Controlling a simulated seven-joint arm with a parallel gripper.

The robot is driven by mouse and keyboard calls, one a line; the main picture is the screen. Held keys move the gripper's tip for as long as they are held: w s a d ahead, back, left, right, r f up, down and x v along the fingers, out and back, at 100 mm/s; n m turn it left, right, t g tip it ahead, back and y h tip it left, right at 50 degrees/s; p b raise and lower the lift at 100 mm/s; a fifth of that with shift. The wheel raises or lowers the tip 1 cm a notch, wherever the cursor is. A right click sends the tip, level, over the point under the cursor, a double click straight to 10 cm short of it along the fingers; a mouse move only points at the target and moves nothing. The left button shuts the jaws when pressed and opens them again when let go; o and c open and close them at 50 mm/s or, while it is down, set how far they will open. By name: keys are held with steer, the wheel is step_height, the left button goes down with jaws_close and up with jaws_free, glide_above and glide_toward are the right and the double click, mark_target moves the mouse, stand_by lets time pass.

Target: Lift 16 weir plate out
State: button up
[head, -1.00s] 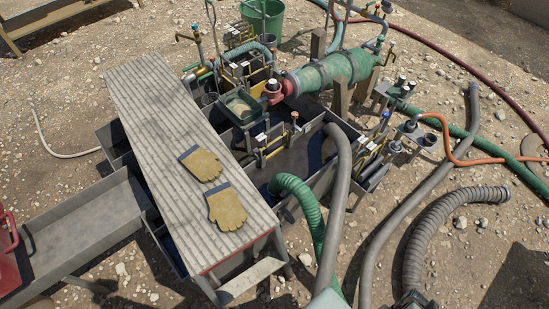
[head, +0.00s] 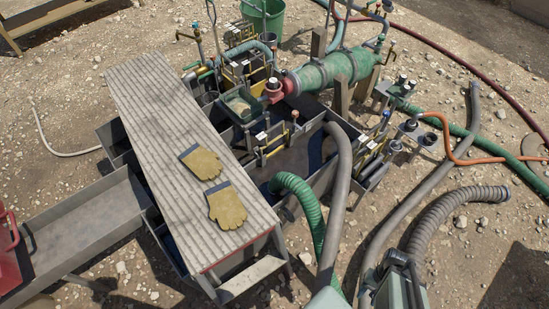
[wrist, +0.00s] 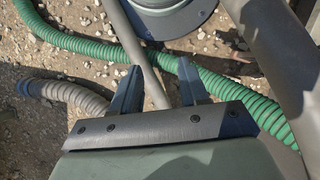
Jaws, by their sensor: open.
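Several dark plates with yellow handles and white tags sit in and around the grey mud tank (head: 295,165). One tagged plate (head: 265,145) stands in the middle of the tank, and others (head: 240,70) are at its far end. More (head: 372,150) are at its right side. The tag numbers are too small to read, so I cannot tell which is weir plate 16. My gripper (wrist: 158,90) is open and empty in the wrist view, over gravel and hoses. In the head view my arm's end is at the bottom edge, right of the tank, apart from the plates.
A ribbed walkway board (head: 150,110) with two yellow gloves (head: 227,205) covers the tank's left part. A grey pipe (head: 338,190) and green hose (head: 305,205) cross its near right side. A grey ribbed hose (head: 450,215) lies at right.

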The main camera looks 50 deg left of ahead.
steer(key=w+a+r+n+t, duration=0.2)
steer(key=w+a, duration=0.5)
steer(key=a, duration=0.5)
step_height(320, 180, up, 19)
steer(key=m+t+y, duration=0.3)
steer(key=m+y, duration=0.2)
steer(key=m, duration=0.1)
glide_above(275, 126)
steer(key=d, duration=0.4)
steer(key=x, duration=1.3)
steer(key=shift+a+f, duration=0.1)
steer(key=shift+a, duration=0.05)
